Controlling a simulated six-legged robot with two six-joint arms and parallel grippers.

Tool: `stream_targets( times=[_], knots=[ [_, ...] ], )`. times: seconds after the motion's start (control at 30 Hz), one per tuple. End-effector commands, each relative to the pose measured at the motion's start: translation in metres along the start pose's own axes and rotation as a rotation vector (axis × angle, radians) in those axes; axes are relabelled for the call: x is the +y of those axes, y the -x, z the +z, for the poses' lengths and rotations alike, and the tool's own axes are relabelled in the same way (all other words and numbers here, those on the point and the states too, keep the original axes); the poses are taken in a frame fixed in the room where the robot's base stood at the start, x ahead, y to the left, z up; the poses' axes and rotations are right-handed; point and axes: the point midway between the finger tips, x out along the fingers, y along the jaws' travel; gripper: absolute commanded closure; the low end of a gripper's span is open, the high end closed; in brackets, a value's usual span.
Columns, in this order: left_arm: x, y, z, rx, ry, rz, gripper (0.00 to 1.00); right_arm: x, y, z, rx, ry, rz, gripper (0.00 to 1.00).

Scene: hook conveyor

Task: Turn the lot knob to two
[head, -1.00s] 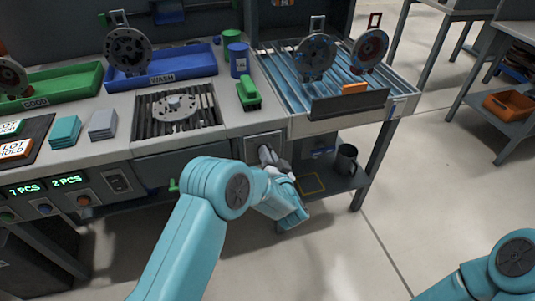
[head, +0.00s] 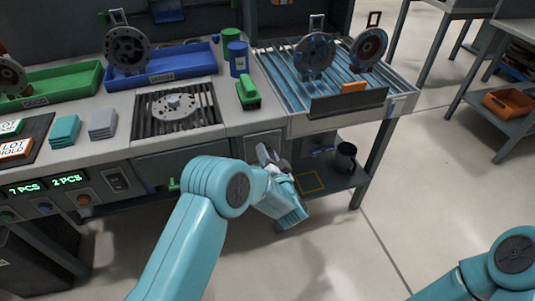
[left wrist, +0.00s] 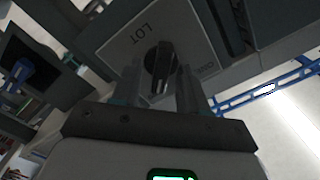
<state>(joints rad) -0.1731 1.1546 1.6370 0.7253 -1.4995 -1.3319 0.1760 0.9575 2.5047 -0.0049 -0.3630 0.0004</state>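The lot knob (left wrist: 161,62) is a dark round knob with a raised bar, on a light grey plate (left wrist: 125,50) marked LOT, with a second word near its right edge that looks like ONE. My left gripper (left wrist: 163,88) is in front of the knob, with one finger on each side of it. The fingers stand apart; contact with the knob is not clear. In the head view my left gripper (head: 268,155) is at the bench front, below the green-handled tool, and hides the knob. My right gripper is out of view; only part of that arm shows at lower right.
A slatted rack (head: 285,75) with hanging discs stands above right of my left gripper. A low shelf (head: 345,180) with a dark mug (head: 346,157) is just right of it. Green and blue trays line the bench at left.

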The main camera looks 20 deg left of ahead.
Motion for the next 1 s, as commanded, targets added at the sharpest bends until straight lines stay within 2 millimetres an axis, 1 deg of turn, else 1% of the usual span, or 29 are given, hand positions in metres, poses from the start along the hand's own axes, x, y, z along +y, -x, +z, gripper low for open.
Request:
stream_targets(
  times=[0.27, 0.37, 0.47, 0.8, 0.9, 1.0],
  knots=[
    [-0.001, 0.0, -0.001, 0.002, 0.003, -0.001, 0.57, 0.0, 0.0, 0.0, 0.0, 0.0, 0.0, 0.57],
    [-0.001, 0.008, -0.002, 0.002, 0.002, 0.0, 0.57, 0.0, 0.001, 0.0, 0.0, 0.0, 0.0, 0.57],
    [-0.001, 0.025, -0.003, 0.004, 0.001, 0.002, 0.57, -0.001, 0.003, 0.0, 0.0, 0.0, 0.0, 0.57],
    [0.0, 0.115, -0.002, 0.006, -0.001, 0.004, 0.57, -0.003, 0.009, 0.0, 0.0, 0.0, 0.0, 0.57],
    [0.0, 0.136, -0.002, 0.005, 0.0, 0.003, 0.57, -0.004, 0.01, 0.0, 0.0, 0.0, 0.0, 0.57],
    [0.0, 0.15, -0.002, 0.004, 0.001, 0.001, 0.57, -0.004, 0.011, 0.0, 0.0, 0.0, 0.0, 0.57]
  ],
)
